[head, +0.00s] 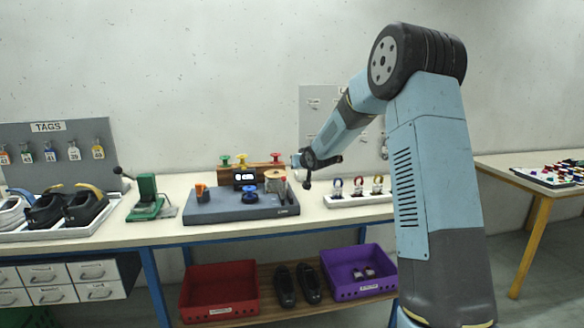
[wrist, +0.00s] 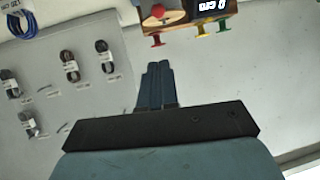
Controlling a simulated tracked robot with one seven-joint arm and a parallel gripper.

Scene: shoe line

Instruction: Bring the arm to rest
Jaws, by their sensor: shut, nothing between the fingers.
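My arm rises at the right of the head view and bends down toward the workbench (head: 165,235).
A white tray with coloured rings (head: 345,200) stands right of the gripper. A green press (head: 146,200) and a shoe tray (head: 75,232) are at left. Below are a red crate (head: 220,290), black shoes and a purple crate (head: 343,288). Another table (head: 500,165) stands at right.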

